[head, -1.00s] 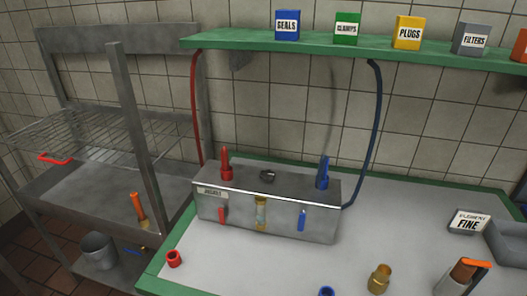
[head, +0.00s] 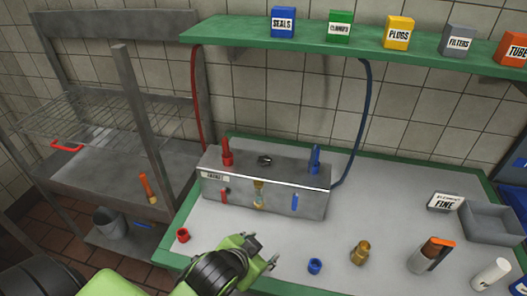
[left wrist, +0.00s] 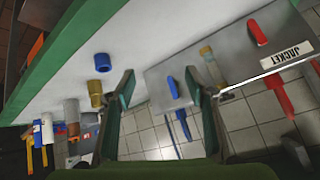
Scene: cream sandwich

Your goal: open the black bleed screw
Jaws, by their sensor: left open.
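The black bleed screw (head: 265,160) is a small dark knob on top of the grey metal box (head: 310,204), between a red fitting (head: 227,154) and a blue fitting (head: 314,160). In the left wrist view a dark piece at the lower right may be the screw, but I cannot tell for sure. My left gripper (head: 264,251) is open and empty, in front of the box and below its front face in the head view. Its two fingers stand apart in the left wrist view (left wrist: 160,75), with the box beyond them. My right gripper is not in view.
The box front has a red lever (head: 225,195), a sight tube and a blue lever (head: 294,203). Red and blue hoses rise behind it to the green shelf (head: 250,31). A red ring (head: 183,235), a blue ring (head: 315,266) and a brass fitting (head: 361,252) stand on the bench.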

